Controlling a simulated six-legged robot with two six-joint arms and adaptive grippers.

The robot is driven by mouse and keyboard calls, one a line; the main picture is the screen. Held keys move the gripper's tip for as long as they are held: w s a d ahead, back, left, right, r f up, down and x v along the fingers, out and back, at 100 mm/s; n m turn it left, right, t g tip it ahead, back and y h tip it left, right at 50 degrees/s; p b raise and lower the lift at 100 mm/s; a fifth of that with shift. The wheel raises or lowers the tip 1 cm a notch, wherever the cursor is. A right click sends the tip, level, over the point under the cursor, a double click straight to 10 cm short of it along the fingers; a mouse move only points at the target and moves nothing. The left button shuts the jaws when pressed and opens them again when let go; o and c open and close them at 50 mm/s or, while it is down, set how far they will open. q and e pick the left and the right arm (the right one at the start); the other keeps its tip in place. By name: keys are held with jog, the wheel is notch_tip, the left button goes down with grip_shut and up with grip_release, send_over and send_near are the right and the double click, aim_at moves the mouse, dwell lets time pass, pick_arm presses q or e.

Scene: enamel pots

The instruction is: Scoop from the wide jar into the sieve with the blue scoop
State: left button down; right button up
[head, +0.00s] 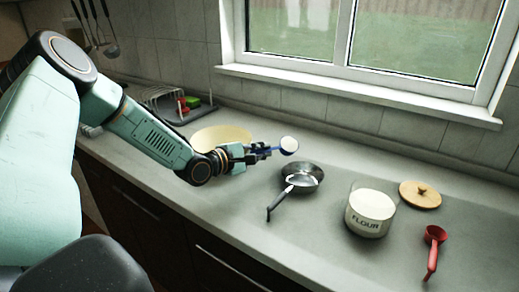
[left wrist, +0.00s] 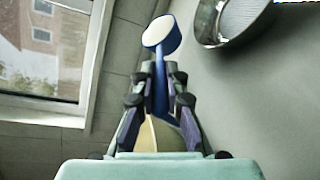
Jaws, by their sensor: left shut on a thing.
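My left gripper (head: 258,152) is shut on the handle of the blue scoop (head: 289,145), held above the counter. In the left wrist view the left gripper (left wrist: 160,85) grips the blue handle, and the scoop's bowl (left wrist: 161,36) looks filled level with something white. The metal sieve (head: 302,178) with a dark handle lies on the counter, just right of and below the scoop in the head view. It also shows in part in the left wrist view (left wrist: 238,20). The wide jar (head: 369,212), white and marked FLOUR, stands open with white content to the right of the sieve. My right gripper is not seen.
A cream bowl (head: 221,136) stands behind my left forearm, partly hidden. A wooden lid (head: 420,194) and a red scoop (head: 433,250) lie right of the jar. A wire rack (head: 172,104) stands at the back left. The counter front is clear.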

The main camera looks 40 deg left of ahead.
pick_arm(q)
jog(key=shift+s+d+m, duration=0.1)
jog(key=shift+d+m, duration=0.3)
jog(key=shift+d, duration=0.1)
jog(key=s+d+r+m+t+h, duration=0.1)
jog(key=d+r+m+t, duration=0.4)
jog(key=m, duration=0.9)
jog(key=shift+s+d+r+m+h, duration=0.2)
jog(key=shift+s+r+m+h, duration=0.15)
jog(key=shift+s+r, duration=0.6)
